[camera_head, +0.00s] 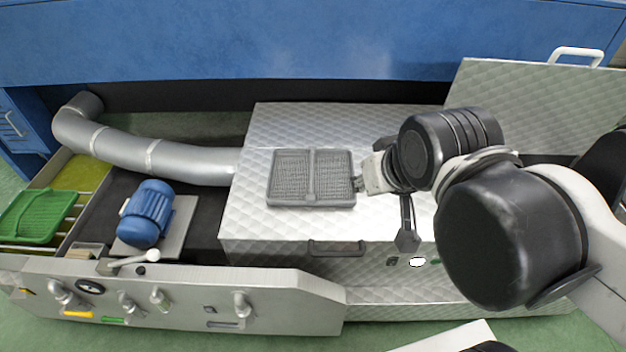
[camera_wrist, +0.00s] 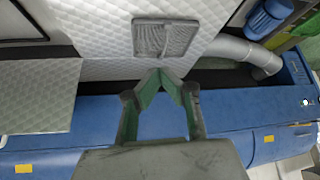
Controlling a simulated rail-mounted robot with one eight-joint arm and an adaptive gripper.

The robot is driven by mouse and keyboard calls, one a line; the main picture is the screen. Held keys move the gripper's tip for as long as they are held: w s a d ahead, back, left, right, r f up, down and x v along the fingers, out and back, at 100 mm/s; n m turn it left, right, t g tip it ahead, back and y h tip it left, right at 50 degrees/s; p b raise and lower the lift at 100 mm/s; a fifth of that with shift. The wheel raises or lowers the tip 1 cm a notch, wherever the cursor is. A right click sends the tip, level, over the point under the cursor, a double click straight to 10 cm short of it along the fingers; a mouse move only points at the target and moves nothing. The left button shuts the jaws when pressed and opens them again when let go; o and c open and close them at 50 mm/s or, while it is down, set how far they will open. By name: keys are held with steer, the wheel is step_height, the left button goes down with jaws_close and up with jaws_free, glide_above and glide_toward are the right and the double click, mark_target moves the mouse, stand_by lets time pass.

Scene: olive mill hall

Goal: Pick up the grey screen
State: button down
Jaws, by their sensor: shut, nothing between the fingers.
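The grey screen (camera_head: 290,176) lies flat on the quilted metal cover, a rectangular panel with two meshed halves and a bar down the middle. In the wrist view the grey screen (camera_wrist: 178,38) shows beyond my fingertips, near the top. My gripper (camera_wrist: 160,72) has its two green-lined fingers meeting at the tips, with nothing between them. In the head view my gripper (camera_head: 366,174) is just right of the screen's right edge; whether it touches the screen cannot be told. The screen's right edge is partly hidden by it.
The quilted metal cover (camera_head: 245,215) has bare room around the screen. A silver duct (camera_head: 190,163), a blue motor (camera_head: 148,212) and a green screen (camera_head: 35,215) are to the left. A raised quilted lid (camera_head: 530,105) stands at right. A blue machine wall (camera_head: 300,40) runs behind.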

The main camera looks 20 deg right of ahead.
stand_by(0.4)
steer(key=c, duration=1.7)
jaws_free()
steer(key=shift+o, duration=0.2)
steer(key=shift+w+r, duration=0.1)
